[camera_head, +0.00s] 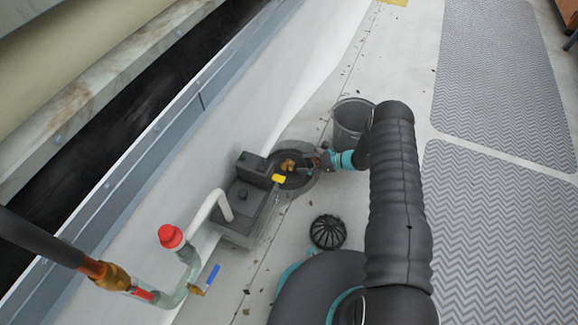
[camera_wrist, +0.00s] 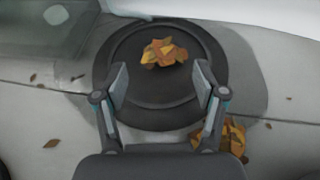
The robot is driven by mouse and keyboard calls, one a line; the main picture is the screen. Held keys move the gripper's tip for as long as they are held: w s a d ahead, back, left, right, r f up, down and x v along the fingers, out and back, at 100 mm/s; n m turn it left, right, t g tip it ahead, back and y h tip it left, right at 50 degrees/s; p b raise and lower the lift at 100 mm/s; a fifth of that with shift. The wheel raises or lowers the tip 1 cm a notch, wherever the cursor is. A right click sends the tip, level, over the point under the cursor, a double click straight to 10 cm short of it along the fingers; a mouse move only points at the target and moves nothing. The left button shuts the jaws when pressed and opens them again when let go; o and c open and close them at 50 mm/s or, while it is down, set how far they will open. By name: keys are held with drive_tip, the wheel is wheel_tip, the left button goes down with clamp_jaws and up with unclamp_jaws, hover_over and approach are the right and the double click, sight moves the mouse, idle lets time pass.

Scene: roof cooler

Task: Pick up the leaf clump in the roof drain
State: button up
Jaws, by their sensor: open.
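The leaf clump (camera_wrist: 163,52), orange and brown, lies in the round dark roof drain (camera_wrist: 150,112), toward its far side in the wrist view. In the head view the clump (camera_head: 288,165) shows in the drain (camera_head: 298,181) beside a grey box. My gripper (camera_wrist: 160,85) is open and empty, its fingers spread over the drain. The clump lies beyond the fingertips, roughly centred between them, with no visible contact. In the head view my gripper (camera_head: 311,163) reaches in from the right. A second leaf clump (camera_wrist: 222,137) lies right of the drain, partly behind my right finger.
A grey bucket (camera_head: 351,118) stands just behind my wrist. A black domed strainer (camera_head: 327,232) lies on the roof. The grey box (camera_head: 244,199) with a yellow tag and a pipe with a red cap (camera_head: 171,236) stand left. Patterned mats (camera_head: 500,220) lie right.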

sight(289, 163)
drive_tip(key=shift+x, duration=3.75)
drive_tip(key=shift+d+f, duration=0.1)
drive_tip(key=shift+f, duration=0.1)
drive_tip(key=c, duration=1)
